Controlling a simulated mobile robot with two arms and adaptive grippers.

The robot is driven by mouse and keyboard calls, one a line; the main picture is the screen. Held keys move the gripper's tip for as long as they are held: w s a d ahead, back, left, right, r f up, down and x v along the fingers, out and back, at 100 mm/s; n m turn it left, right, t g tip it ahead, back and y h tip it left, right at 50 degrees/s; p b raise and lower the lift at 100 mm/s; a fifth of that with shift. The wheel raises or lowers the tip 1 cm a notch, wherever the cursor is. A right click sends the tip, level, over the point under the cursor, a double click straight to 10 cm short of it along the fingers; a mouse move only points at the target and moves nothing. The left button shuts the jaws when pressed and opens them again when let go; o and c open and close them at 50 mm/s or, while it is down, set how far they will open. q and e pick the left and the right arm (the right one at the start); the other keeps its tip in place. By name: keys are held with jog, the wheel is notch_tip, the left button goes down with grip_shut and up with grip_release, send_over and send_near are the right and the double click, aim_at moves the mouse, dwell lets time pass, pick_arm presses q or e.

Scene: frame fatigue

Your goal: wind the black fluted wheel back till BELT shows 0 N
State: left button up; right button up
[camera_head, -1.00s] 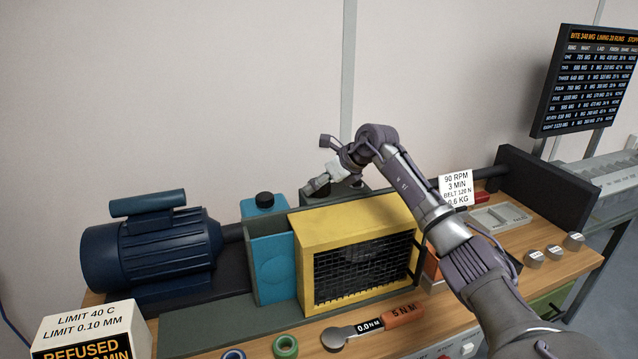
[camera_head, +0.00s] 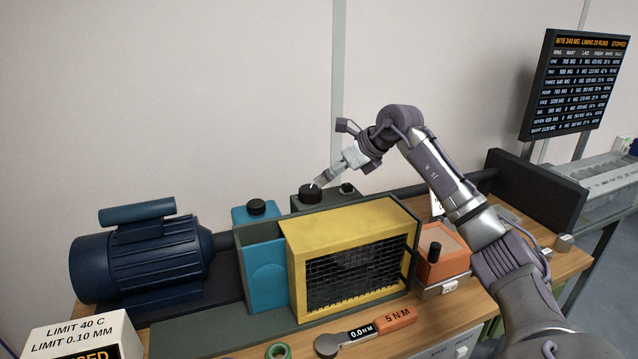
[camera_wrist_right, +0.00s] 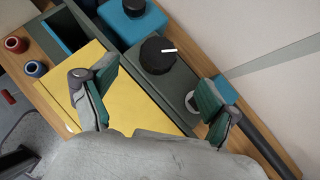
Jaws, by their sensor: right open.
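The black fluted wheel (camera_head: 311,193) sits on a dark grey housing behind the yellow guard. A white mark shows on its top, also in the right wrist view (camera_wrist_right: 158,55). My right gripper (camera_head: 324,178) is just above and right of the wheel, its jaws apart and empty. In the right wrist view its green-padded fingers (camera_wrist_right: 157,82) are spread, with the wheel beyond the gap between them. The white card (camera_head: 437,207) is almost wholly hidden behind my right arm, so no BELT figure can be read now. My left gripper is not in view.
The yellow guard (camera_head: 345,225) stands in front of the wheel. A blue box with another black knob (camera_head: 256,207) is to its left, beside the blue motor (camera_head: 140,255). An orange box (camera_head: 443,255) stands to the right. The screen (camera_head: 578,85) reads STOPPED.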

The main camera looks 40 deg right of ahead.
jog(key=shift+v, duration=1.45)
